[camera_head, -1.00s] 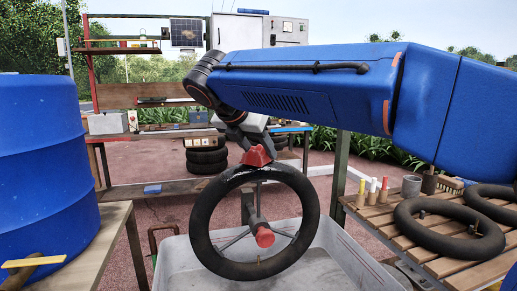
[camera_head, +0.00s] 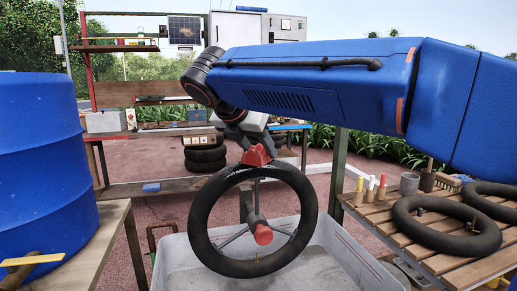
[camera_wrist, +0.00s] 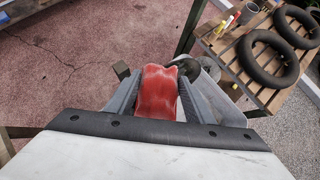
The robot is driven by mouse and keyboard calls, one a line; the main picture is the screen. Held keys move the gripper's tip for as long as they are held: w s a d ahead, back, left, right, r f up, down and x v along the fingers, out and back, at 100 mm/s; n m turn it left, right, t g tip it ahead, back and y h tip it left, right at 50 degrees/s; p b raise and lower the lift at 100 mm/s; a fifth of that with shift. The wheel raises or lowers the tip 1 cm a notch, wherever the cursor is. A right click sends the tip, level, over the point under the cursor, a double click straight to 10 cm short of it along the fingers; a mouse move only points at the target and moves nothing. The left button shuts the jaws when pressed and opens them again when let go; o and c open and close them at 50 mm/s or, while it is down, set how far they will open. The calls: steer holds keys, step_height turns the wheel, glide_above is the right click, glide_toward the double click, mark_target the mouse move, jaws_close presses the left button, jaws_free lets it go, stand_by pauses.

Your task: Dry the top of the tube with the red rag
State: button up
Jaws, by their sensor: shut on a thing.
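The tube (camera_head: 202,235) is a black inner tube standing upright as a ring, held on a grey stand with red-capped hub (camera_head: 263,234) above a grey basin. The red rag (camera_head: 256,155) is bunched at the top of the tube and appears to touch it. It also shows in the wrist view (camera_wrist: 158,92). My gripper (camera_head: 250,140) is shut on the rag, with a finger on each side of it in the wrist view (camera_wrist: 156,90). The top of the tube under the rag is partly hidden. Whitish marks, possibly wet, show along the tube's upper edge.
The grey basin (camera_head: 352,262) lies below the tube. A slatted table (camera_head: 440,262) at right holds two more tubes, a grey cup (camera_head: 409,184) and several coloured sticks. A blue barrel (camera_head: 45,160) stands at left on a wooden table (camera_head: 100,245). Shelving stands behind.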

mark_target(254, 144)
steer(key=shift+w+a+f, duration=0.1)
steer(key=shift+w, duration=0.2)
steer(key=shift+w, duration=0.1)
steer(key=shift+w+a, duration=0.15)
steer(key=shift+w, duration=0.25)
steer(key=shift+w+a, duration=0.15)
steer(key=shift+w, duration=0.35)
steer(key=shift+w+a, duration=0.1)
steer(key=shift+w, duration=0.35)
steer(key=shift+s, duration=0.15)
